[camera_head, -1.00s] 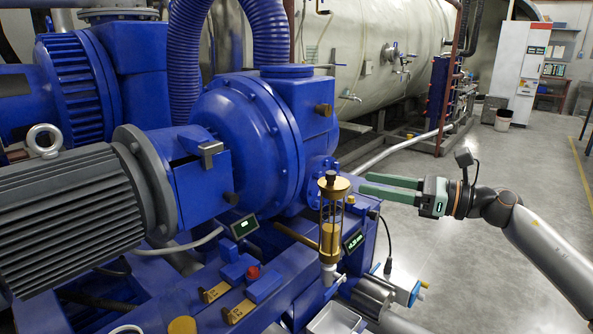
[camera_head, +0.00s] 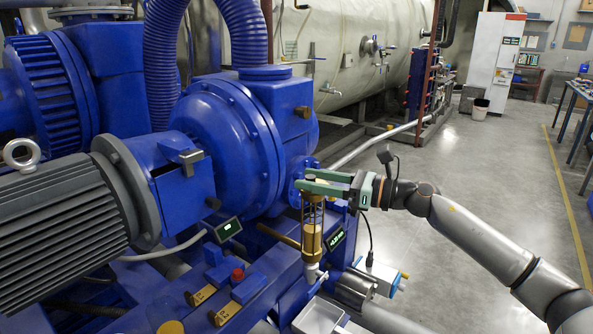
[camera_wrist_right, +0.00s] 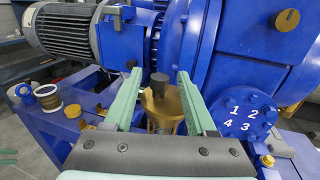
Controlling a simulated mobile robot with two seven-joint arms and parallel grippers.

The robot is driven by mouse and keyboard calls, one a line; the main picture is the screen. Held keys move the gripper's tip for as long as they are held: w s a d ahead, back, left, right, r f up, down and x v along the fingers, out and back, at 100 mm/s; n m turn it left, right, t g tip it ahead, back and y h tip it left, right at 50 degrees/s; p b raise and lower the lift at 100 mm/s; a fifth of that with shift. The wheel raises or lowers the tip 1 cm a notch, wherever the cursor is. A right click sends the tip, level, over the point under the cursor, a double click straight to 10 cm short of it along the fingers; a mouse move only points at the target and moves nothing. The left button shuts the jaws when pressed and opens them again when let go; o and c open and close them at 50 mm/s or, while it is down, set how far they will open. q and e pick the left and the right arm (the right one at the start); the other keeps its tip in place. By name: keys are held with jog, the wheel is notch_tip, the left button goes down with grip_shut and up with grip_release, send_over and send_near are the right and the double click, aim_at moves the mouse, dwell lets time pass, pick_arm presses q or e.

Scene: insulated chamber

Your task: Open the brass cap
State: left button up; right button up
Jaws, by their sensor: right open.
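The brass cap (camera_wrist_right: 164,108) with its black knob (camera_wrist_right: 159,82) tops a slim brass-and-glass vessel (camera_head: 312,240) on the blue pump frame. My right gripper (camera_head: 303,183) is open, with its green fingers level with the top of the vessel. In the right wrist view the two fingers (camera_wrist_right: 158,74) lie on either side of the cap and knob, with gaps showing on both sides. In the head view the fingers largely hide the cap.
A blue pump housing (camera_head: 228,140) and a grey motor (camera_head: 60,205) stand left of the vessel. A small display (camera_head: 336,239) sits close by the vessel. A metal tray (camera_head: 318,318) is below. Open floor (camera_head: 480,190) lies to the right.

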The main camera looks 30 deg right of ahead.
jog(key=shift+p+x, duration=0.7)
jog(key=shift+x, duration=1.2)
jog(key=shift+c, duration=0.3)
grip_shut()
